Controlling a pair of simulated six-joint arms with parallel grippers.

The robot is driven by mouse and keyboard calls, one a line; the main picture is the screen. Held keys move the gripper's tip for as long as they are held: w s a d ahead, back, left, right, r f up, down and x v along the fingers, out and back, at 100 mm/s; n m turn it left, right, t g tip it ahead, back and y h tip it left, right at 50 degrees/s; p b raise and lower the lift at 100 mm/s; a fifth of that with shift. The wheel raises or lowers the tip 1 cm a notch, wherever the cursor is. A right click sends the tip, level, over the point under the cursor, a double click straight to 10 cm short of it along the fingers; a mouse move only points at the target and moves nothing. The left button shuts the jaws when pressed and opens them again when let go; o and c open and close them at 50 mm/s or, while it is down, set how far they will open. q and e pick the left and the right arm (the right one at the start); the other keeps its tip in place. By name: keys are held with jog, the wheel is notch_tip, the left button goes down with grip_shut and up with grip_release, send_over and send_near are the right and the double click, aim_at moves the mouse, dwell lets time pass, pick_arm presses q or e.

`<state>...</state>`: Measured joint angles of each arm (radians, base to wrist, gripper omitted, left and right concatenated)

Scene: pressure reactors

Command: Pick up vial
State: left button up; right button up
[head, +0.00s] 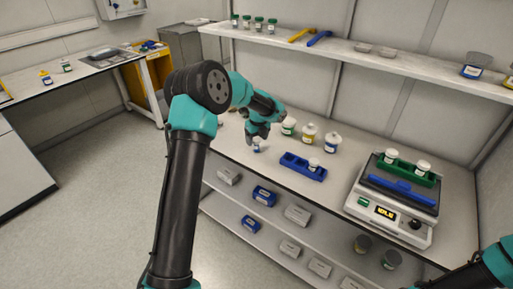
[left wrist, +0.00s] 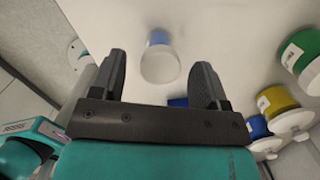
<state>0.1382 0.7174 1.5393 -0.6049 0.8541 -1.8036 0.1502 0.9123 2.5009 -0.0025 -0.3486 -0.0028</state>
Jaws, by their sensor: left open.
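A small vial with a blue band (head: 257,149) stands on the bench under my left gripper (head: 257,136) in the head view. In the left wrist view the vial (left wrist: 160,62) shows a pale, clear top and lies between the two dark fingers of the left gripper (left wrist: 160,72). The fingers are spread, with a visible gap on each side of the vial. Only part of my right arm shows at the bottom right of the head view; its gripper is out of view.
White-capped jars (head: 309,133) stand right of the vial. A blue rack (head: 291,162) holding a white-capped vial (head: 314,164) is in front of them. A digital device (head: 388,217) with a green rack (head: 405,170) stands farther right. A shelf (head: 350,50) runs behind.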

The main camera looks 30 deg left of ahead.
pick_arm(q)
notch_tip(320, 180, down, 2)
dwell(0.5)
jog(key=c, duration=1)
jog(key=shift+a+r, duration=0.1)
jog(key=shift+r, duration=1.2)
jog(key=s+d+r, duration=0.2)
jog(key=s+d, duration=0.6)
jog(key=s, duration=0.5)
jog(key=shift+s+d+r, duration=0.2)
jog(key=shift+s, duration=0.1)
